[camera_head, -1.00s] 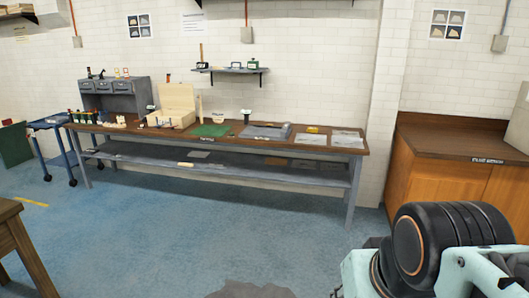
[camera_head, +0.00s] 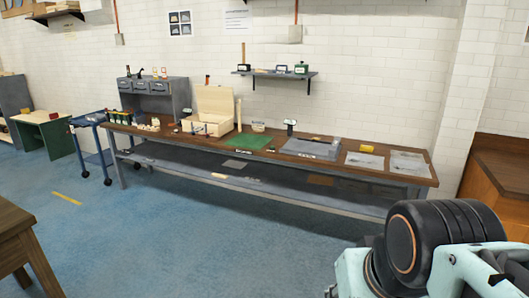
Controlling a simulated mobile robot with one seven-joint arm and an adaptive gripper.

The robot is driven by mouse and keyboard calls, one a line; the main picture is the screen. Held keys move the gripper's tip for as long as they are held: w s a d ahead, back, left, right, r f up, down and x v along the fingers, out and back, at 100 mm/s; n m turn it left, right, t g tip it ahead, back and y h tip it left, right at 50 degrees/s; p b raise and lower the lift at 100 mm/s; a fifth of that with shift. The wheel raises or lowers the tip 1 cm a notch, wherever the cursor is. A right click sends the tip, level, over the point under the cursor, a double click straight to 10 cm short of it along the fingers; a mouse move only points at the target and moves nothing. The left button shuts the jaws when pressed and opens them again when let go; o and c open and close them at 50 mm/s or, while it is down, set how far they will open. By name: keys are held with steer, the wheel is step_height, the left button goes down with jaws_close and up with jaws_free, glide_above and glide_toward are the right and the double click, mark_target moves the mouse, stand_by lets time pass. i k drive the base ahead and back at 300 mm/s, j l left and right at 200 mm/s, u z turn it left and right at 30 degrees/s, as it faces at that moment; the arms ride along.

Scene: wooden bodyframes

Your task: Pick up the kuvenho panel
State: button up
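I cannot tell which thing is the kuvenho panel, as no label is readable at this size. Flat pieces lie on the long workbench (camera_head: 330,169): a green mat (camera_head: 248,140), a grey slab (camera_head: 313,149) and two pale grey sheets, one (camera_head: 365,160) left of the other (camera_head: 408,164). A few flat pieces also lie on the lower shelf (camera_head: 180,160), among them a grey one (camera_head: 234,164) and a brown one (camera_head: 320,180). My arm shows at the lower right, well short of the bench. My gripper is not in view.
A pale open wooden box (camera_head: 215,105) and a grey drawer unit (camera_head: 155,98) stand on the bench. A blue cart (camera_head: 88,122) is at its left end. A wooden table (camera_head: 20,235) is at near left, a brown cabinet (camera_head: 500,185) at right. The blue floor between is clear.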

mark_target(402, 166)
steer(key=i+u, duration=0.1)
steer(key=i, duration=2.1)
steer(key=i+l+u, duration=0.15)
steer(key=i, duration=0.9)
steer(key=z, duration=1.95)
